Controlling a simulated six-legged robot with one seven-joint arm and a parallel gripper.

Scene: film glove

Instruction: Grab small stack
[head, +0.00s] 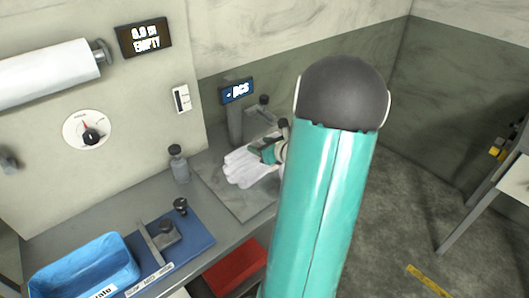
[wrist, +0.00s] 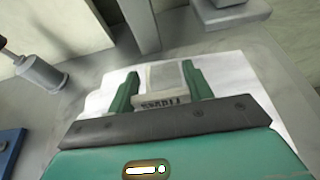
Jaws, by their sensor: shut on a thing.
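The small stack is a pile of white gloves (head: 240,168) on a grey plate at the back of the bench. In the wrist view it is a white spread (wrist: 235,85) with a band or label (wrist: 160,103) that seems to read "SMALL" upside down. My gripper (wrist: 160,72) has its two green fingers on either side of the banded part and is shut on it. In the head view my gripper (head: 268,151) is at the right side of the gloves, partly hidden by my arm. I cannot tell whether the stack is lifted.
A post with a "pcs" display (head: 237,92) stands just behind the gloves. A grey bottle (head: 179,164) stands to their left. A blue tray (head: 85,270) and a blue board with a metal fixture (head: 190,238) are at the front left. A red bin (head: 237,268) sits below the bench edge.

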